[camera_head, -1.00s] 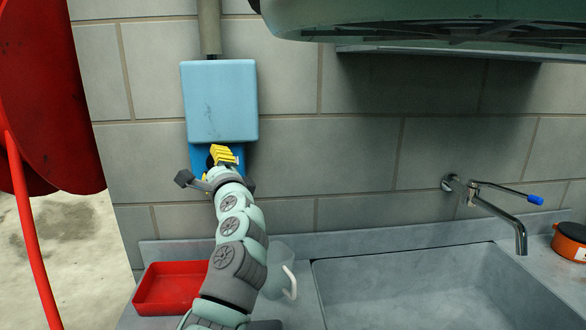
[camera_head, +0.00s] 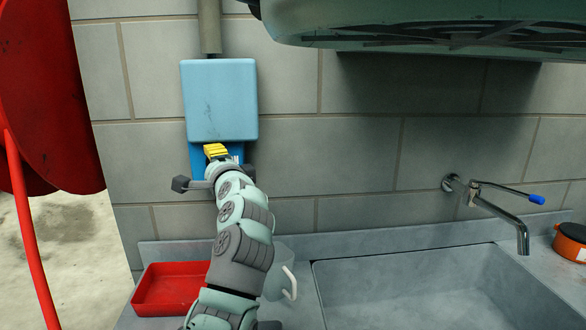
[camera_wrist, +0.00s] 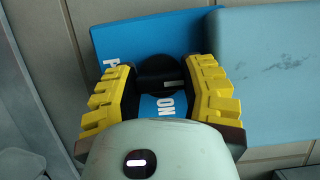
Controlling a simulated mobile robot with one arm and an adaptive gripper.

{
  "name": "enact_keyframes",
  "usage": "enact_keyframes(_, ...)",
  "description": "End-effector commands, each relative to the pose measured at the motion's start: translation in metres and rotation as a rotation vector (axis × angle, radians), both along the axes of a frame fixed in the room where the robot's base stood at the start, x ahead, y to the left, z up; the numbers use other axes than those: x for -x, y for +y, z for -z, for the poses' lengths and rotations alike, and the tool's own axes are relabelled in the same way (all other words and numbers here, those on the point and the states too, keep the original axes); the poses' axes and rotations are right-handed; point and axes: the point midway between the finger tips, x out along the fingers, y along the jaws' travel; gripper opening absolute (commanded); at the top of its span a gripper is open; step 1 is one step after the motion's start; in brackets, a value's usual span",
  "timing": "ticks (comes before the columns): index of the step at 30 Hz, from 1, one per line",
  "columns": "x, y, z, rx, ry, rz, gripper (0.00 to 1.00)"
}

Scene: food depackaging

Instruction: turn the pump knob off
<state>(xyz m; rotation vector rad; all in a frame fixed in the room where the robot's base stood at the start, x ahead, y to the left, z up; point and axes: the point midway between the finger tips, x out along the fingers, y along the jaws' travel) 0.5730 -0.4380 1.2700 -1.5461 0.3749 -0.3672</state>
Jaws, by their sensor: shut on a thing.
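The pump knob (camera_wrist: 158,74) is round and black, with a short pale mark on its face. It sits on a blue panel (camera_wrist: 130,35) lettered "ON" just below the knob in the wrist view. My gripper (camera_wrist: 157,80) has its yellow ridged fingers on either side of the knob, shut on it. In the head view my gripper (camera_head: 216,151) is at the blue panel (camera_head: 198,160) under the light-blue box (camera_head: 220,100); the knob is hidden there.
A red tray (camera_head: 165,290) and a clear jug (camera_head: 279,280) stand on the counter below my arm. A sink (camera_head: 420,285) with a wall tap (camera_head: 500,215) lies to the right. A large red reel (camera_head: 50,90) hangs at the left.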

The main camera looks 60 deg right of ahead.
Motion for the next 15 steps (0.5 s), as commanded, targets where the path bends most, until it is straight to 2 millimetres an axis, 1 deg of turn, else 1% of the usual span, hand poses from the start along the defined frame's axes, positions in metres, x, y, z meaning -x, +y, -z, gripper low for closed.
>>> enact_keyframes(5, -0.0011, 0.0006, 0.0026, -0.003, 0.006, -0.003, 0.08)
enact_keyframes(6, -0.0010, 0.0006, 0.0026, -0.003, 0.005, -0.003, 0.49)
enact_keyframes(13, -0.0009, 0.0007, 0.0014, -0.002, 0.002, -0.003, 0.73)
enact_keyframes(14, -0.0008, 0.0006, 0.0012, -0.002, 0.002, -0.003, 0.76)
enact_keyframes(15, -0.0008, 0.0006, 0.0011, -0.002, 0.002, -0.003, 0.76)
